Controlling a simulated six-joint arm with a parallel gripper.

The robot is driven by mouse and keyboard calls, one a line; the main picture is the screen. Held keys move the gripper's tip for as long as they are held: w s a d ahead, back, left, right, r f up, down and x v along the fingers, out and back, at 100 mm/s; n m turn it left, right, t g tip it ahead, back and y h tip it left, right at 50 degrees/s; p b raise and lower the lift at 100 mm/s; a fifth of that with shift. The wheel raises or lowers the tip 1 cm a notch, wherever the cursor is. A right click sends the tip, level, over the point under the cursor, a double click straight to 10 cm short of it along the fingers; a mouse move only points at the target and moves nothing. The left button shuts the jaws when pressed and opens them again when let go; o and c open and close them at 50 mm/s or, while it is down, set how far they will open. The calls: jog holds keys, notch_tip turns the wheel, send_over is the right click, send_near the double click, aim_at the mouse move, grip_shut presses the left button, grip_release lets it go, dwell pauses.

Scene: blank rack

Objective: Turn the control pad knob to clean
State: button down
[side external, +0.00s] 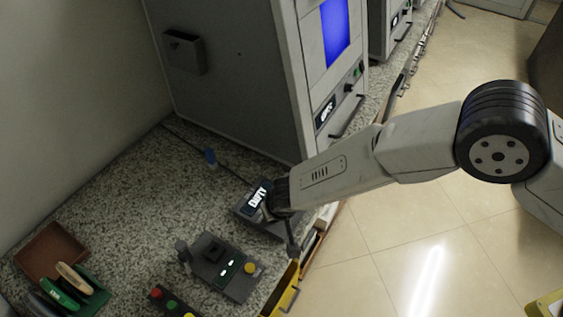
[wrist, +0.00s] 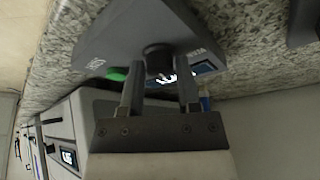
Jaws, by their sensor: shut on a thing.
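The control pad (side external: 244,213) is a dark grey wedge-shaped box on the speckled counter. Its lit display (side external: 258,197) reads "EMPTY" in the side view. My gripper (side external: 270,210) is at the pad's right part and hides some of it. In the wrist view the pad (wrist: 110,42) fills the upper middle, with a green button (wrist: 117,74) and part of the lit display (wrist: 185,71). The dark round knob (wrist: 157,56) is between the two fingers of my gripper (wrist: 159,76), which are shut on it. The knob's pointer setting cannot be made out.
A grey cabinet machine (side external: 235,85) with a blue screen stands behind the pad. A joystick box (side external: 222,268) with a yellow button is nearby. A button box (side external: 172,304) and a brown tray (side external: 50,252) are at lower left. The counter's front edge is close.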

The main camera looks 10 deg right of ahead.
aim_at(270, 229)
jog(key=m+h, duration=0.1)
jog(key=m, duration=0.3)
jog(key=shift+a+h, duration=0.1)
jog(key=shift+h, duration=0.2)
jog(key=m+h, duration=0.1)
jog(key=m, duration=0.3)
jog(key=shift+g, duration=0.3)
jog(key=shift+c, duration=1.6)
grip_release()
jog(key=v, duration=0.7)
jog(key=shift+a+r, duration=0.25)
jog(key=shift+r, duration=0.1)
